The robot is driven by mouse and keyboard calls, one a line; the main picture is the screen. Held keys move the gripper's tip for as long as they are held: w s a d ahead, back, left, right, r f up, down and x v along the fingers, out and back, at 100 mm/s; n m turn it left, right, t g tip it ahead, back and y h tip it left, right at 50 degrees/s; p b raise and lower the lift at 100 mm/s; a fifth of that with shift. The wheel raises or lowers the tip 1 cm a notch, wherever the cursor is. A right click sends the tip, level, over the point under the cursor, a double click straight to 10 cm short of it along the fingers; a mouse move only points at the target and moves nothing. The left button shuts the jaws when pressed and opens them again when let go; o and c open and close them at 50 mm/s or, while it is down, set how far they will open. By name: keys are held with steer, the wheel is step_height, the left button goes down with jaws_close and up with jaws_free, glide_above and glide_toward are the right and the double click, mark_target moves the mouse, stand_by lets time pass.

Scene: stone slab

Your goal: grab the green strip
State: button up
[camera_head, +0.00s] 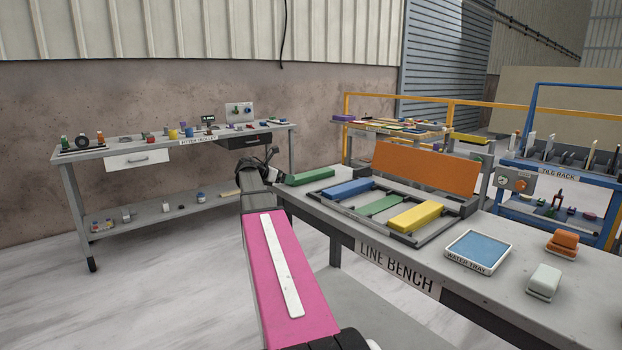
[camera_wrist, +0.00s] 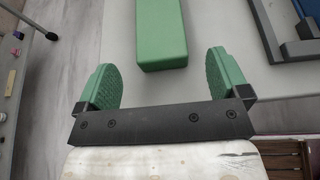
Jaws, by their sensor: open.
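A long green strip (camera_head: 310,176) lies on the left end of the line bench, apart from the black frame. The wrist view shows its near end (camera_wrist: 162,38) pointing toward my gripper. My gripper (camera_wrist: 166,80), with green finger pads, is open and empty. The strip's near end shows between the two pads, with a gap on each side; I cannot tell the height between them. In the head view my gripper is a dark shape at the bench's left edge, partly hidden by my arm. A thinner, flat green piece (camera_head: 384,205) lies inside the frame.
The black frame (camera_head: 347,211) also holds a blue bar (camera_head: 347,188) and a yellow bar (camera_head: 416,216). An orange board (camera_head: 425,170) stands behind it. A water tray (camera_head: 478,251), an orange block (camera_head: 563,244) and a pale block (camera_head: 544,281) are at the right.

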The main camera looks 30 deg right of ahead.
mark_target(311, 176)
steer(key=shift+x, duration=2.9)
steer(key=shift+r, duration=0.1)
steer(key=c, duration=1.3)
